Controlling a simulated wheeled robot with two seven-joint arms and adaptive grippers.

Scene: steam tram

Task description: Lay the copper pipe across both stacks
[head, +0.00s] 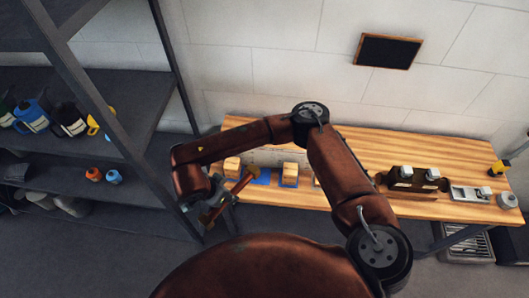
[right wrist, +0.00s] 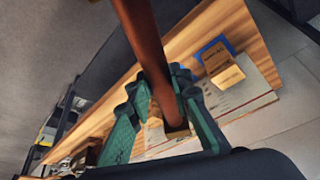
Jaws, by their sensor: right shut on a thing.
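The copper pipe (head: 240,184) is in my right gripper (head: 219,196), tilted and in the air at the bench's left front edge. In the right wrist view, the teal fingers (right wrist: 162,92) close on both sides of the pipe (right wrist: 143,38). One wooden block stack (head: 290,170) stands on a blue patch; it seems to be the block (right wrist: 226,71) in the right wrist view. Another wooden block (head: 232,164) is to its left, partly hidden behind my arm and the pipe. The pipe is apart from the right block. My left gripper is out of view.
The wooden bench (head: 355,150) stands against a white wall. A dark brown rack (head: 410,180), a small grey tray (head: 470,193) and a yellow item (head: 499,168) are on its right part. A pale sheet (right wrist: 248,95) lies by the block.

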